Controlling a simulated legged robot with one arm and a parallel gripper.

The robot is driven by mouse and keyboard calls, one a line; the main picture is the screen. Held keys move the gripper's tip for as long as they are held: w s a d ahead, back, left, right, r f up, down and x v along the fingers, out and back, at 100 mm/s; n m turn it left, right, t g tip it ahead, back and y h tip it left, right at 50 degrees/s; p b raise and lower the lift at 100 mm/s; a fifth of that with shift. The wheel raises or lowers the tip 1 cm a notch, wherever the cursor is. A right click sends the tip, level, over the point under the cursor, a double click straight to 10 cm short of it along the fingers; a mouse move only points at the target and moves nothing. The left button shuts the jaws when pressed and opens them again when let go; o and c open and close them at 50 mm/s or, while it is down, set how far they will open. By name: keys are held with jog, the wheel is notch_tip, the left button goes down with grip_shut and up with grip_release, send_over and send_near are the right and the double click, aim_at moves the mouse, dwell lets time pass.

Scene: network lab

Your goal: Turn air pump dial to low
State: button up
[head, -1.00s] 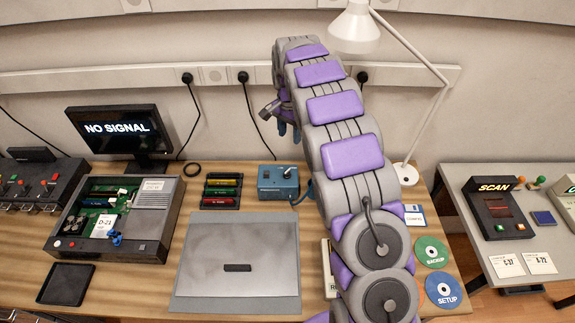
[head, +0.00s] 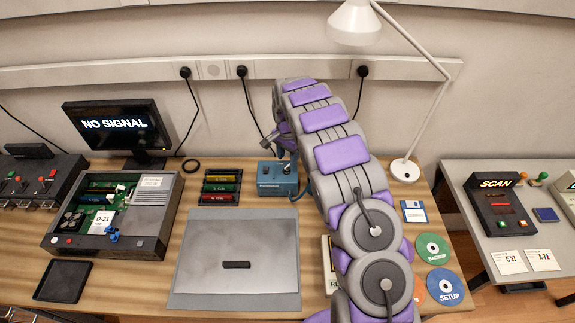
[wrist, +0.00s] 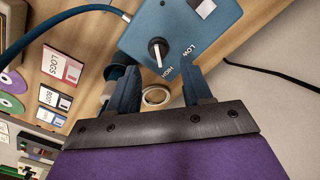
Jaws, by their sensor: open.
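The air pump (head: 278,181) is a small blue box on the wooden bench, beyond the closed grey lid. In the wrist view the pump (wrist: 205,35) shows HIGH and LOW labels. Its black dial (wrist: 155,48) has a white pointer mark whose end lies near the HIGH label. My gripper (wrist: 160,84) is open and empty. Its two blue fingers point at the pump, with the dial seen between and ahead of them, apart from them in the picture. In the head view my gripper (head: 284,150) hangs just over the pump, and the dial is partly hidden there.
An open device case (head: 120,215) and a NO SIGNAL monitor (head: 117,126) stand at the left. Module rack (head: 220,187) is left of the pump. A lamp (head: 405,168) and discs (head: 445,285) are at the right. A blue hose (wrist: 60,30) leaves the pump.

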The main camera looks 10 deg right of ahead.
aim_at(288, 166)
jog(key=shift+f, duration=2.05)
grip_shut()
